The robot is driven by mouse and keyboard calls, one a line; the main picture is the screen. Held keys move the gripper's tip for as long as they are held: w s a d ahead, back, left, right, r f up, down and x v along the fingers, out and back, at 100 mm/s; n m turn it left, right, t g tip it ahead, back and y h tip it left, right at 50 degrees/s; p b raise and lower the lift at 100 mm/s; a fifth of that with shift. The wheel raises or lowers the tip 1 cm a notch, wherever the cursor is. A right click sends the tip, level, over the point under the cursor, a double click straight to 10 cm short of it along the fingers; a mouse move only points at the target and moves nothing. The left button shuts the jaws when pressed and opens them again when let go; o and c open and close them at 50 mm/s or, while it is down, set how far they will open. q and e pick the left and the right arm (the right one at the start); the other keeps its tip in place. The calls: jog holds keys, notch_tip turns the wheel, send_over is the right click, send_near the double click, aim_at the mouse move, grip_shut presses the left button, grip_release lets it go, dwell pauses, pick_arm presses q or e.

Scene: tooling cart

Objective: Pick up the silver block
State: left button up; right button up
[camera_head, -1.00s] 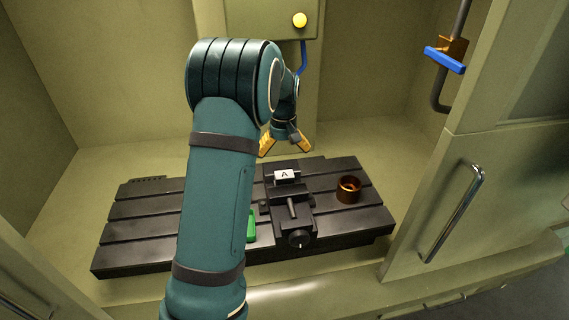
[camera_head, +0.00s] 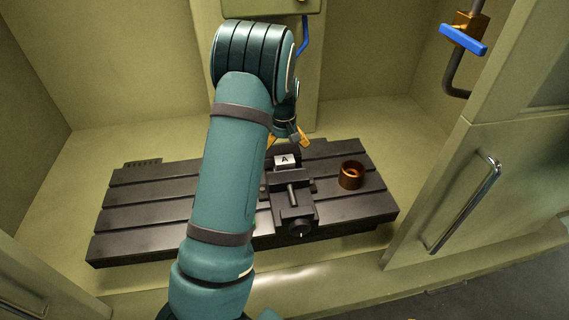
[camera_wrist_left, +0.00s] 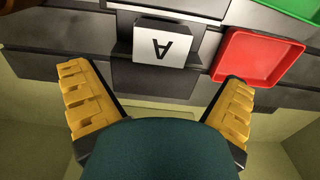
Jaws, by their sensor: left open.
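The silver block (camera_head: 285,160), marked with a black letter A, sits in the dark vise (camera_head: 292,205) on the slotted bed. It also shows in the left wrist view (camera_wrist_left: 160,46), upside down near the top centre. My left gripper (camera_head: 287,139) is just behind and above the block in the head view. Its yellow fingers are spread wide in the wrist view (camera_wrist_left: 157,76), empty, with the block ahead between their lines and apart from them. My right gripper is not in view.
A bronze ring (camera_head: 351,175) stands on the bed (camera_head: 130,222), right of the vise. In the wrist view, a red tray (camera_wrist_left: 245,76) lies beside the block, with a green tray (camera_wrist_left: 290,8) beyond. Cabinet walls enclose the bed; a door with a handle (camera_head: 466,201) stands at right.

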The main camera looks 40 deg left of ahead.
aim_at(284, 159)
pick_arm(q)
jog(key=f, duration=0.3)
jog(key=d+f, duration=0.1)
jog(key=shift+s+f, duration=0.35)
jog(key=shift+f, duration=0.45)
jog(key=c, duration=1.4)
